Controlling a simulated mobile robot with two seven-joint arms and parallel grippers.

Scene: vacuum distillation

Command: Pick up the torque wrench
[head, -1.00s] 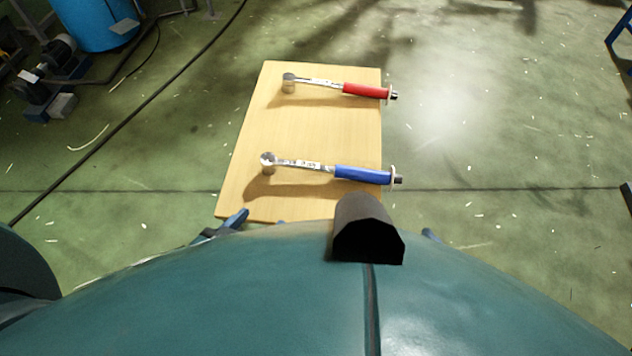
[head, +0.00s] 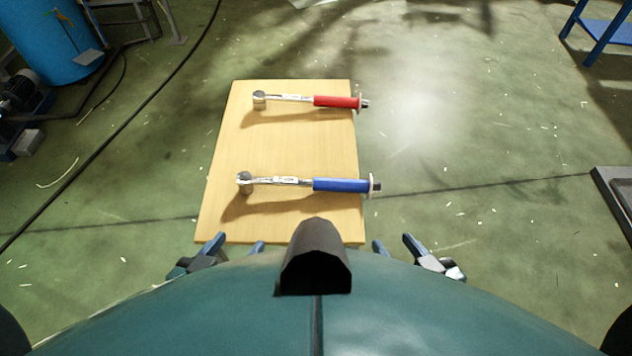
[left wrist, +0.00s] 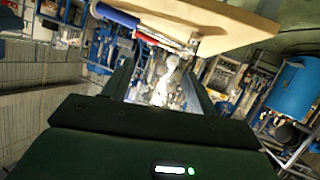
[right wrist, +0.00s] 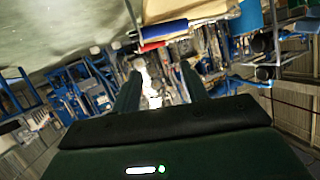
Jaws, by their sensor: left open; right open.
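Two torque wrenches lie on a light wooden board in the head view. The nearer wrench has a blue handle (head: 341,185), its silver ratchet head to the left. The farther wrench has a red handle (head: 336,102) and lies the same way. The blue handle also shows in the left wrist view (left wrist: 117,15) and the right wrist view (right wrist: 165,30). My left gripper (head: 235,247) is open and empty by the board's near left corner. My right gripper (head: 396,246) is open and empty just right of the near right corner. Both are apart from the wrenches.
The wooden board (head: 285,148) has bare surface between the wrenches. A blue barrel (head: 42,42) and a motor (head: 20,90) stand at upper left, with a black cable (head: 120,128) on the floor. A blue-legged table (head: 600,35) is at upper right. A grey slab edge (head: 612,195) is at right.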

